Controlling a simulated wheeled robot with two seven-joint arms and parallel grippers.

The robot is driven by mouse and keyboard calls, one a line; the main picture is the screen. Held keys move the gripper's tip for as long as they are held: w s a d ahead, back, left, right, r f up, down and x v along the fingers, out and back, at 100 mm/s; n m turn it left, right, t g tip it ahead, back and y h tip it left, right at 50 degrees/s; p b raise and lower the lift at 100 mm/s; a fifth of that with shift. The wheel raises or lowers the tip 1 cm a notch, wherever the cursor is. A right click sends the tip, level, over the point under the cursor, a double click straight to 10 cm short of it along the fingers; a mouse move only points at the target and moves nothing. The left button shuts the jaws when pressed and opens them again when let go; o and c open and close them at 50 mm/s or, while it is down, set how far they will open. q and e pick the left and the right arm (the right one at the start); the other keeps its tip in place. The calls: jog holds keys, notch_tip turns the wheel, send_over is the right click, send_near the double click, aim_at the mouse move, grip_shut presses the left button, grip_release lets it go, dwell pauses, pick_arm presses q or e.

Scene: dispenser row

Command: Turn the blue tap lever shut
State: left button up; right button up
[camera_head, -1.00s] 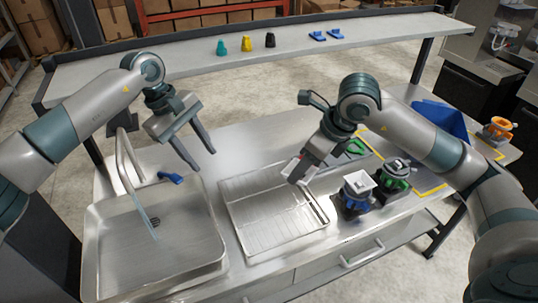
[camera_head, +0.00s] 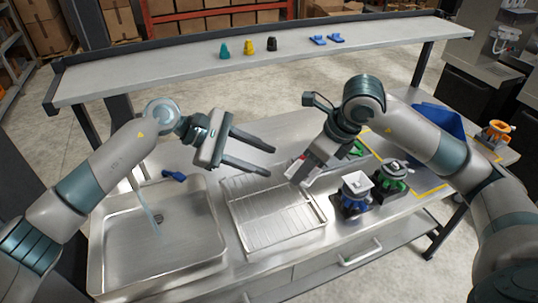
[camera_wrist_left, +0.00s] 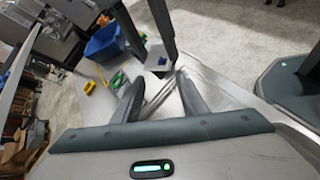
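The blue tap lever (camera_head: 174,175) sticks out to the right beside the tap, at the back edge of the sink (camera_head: 120,260). The tap spout (camera_head: 133,183) is partly hidden behind my left arm. A thin bluish stream of water (camera_head: 150,205) falls from it into the sink. My left gripper (camera_head: 270,161) is open and empty, to the right of the lever and apart from it, with its fingers pointing right. In the left wrist view its two fingers (camera_wrist_left: 160,95) stand apart. My right gripper (camera_head: 298,178) is over the drainer tray; its fingertips are unclear.
A ribbed drainer tray (camera_head: 262,248) lies right of the sink. A blue-based dispenser (camera_head: 355,192) and a green one (camera_head: 392,177) stand right of it. A blue bin (camera_head: 440,120) is behind my right arm. A raised shelf (camera_head: 150,75) with small coloured caps runs along the back.

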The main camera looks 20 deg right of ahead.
pick_arm(q)
jog(key=shift+s+d+r+n+h, duration=0.5)
jog(key=shift+s+d+r+h, duration=0.2)
jog(key=shift+s+r+h, duration=0.1)
grip_shut()
